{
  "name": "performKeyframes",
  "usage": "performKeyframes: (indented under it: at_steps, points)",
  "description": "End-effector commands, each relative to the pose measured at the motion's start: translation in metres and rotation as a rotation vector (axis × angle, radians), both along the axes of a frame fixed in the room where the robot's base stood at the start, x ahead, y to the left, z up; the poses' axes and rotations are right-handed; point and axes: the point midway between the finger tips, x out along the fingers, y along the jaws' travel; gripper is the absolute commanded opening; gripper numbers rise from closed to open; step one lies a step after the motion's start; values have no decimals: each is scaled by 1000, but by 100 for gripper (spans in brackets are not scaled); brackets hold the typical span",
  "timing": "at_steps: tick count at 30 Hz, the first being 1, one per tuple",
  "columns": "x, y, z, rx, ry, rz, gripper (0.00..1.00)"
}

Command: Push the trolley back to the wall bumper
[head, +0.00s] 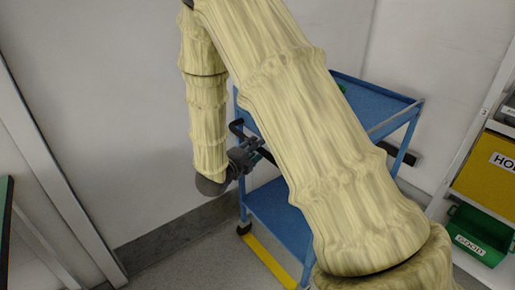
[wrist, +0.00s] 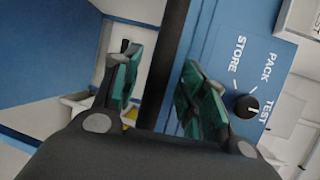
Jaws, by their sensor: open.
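The blue two-shelf trolley (head: 275,212) stands against or near the pale wall, partly hidden behind my arm. A black handle (head: 237,127) sticks out at its left end. My gripper (head: 257,150) is at that end, by the handle. In the wrist view my gripper (wrist: 158,88) is open, with its green-padded fingers on either side of a dark bar (wrist: 168,55), which looks like the handle. I cannot tell whether they touch it. A black strip (head: 399,154) on the wall behind the trolley may be the bumper; any gap to the trolley is hidden.
A yellow floor line (head: 268,262) runs beside the trolley. A shelf at right holds a yellow bin (head: 487,168) and a green bin (head: 478,235) marked GOOD. The wrist view shows a blue panel with a black knob (wrist: 246,105) and the words STORE, PACK, TEST.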

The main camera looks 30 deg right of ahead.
Motion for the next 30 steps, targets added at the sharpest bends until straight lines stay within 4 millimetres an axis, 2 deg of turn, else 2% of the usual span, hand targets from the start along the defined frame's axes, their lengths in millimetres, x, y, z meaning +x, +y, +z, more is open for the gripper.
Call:
performKeyframes:
  at_steps: [6, 17, 20, 24, 30]
  points:
    - [9, -17, -4, 0, 1, 0, 42]
    - [11, -20, -5, 0, 1, 1, 42]
    - [11, -20, -5, 0, 1, 1, 28]
    - [11, -20, -5, 0, 1, 1, 2]
    - [11, -20, -5, 1, 2, 2, 0]
